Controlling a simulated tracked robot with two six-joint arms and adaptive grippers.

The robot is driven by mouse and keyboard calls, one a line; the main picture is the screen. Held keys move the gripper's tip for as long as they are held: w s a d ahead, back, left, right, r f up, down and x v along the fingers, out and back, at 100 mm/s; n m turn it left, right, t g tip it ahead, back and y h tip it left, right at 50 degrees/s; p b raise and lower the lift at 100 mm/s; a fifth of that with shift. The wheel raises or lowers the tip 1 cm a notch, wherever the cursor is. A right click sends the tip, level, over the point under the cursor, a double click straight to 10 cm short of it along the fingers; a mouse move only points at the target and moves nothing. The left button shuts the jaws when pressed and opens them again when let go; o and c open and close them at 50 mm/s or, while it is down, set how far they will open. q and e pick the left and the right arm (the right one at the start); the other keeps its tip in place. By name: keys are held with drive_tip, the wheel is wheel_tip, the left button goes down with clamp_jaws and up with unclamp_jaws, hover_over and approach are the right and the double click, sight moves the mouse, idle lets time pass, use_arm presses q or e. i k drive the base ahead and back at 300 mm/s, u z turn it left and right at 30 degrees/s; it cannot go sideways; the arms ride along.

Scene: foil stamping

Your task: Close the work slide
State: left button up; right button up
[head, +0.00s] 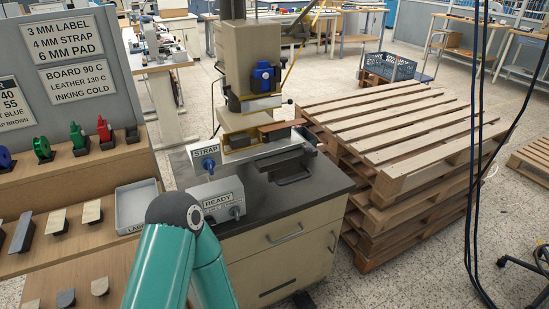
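The stamping press (250,60) stands on a grey-topped cabinet in the middle of the head view. Low on the press, a dark work slide (281,159) sticks out towards the right front, with a dark bracket-like part below it. A brown strip (283,126) lies at the right of the press bed, under the blue-topped head (263,75). A STRAP sign (206,152) with a blue knob and a READY sign (217,202) are at the front left. A teal arm of mine rises from the bottom, left of the cabinet; no gripper fingers show.
A pallet stack (400,150) stands close to the right of the cabinet. On the left are a wooden rack with coloured holders (77,136), a grey tray (137,205) and several small samples. Dark cables (474,140) hang at the right. Floor is clear in front of the pallets.

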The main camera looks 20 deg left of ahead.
sight(292, 162)
drive_tip(key=k, duration=1.25)
drive_tip(key=z, duration=0.4)
drive_tip(key=i, duration=1.75)
drive_tip(key=u, duration=0.4)
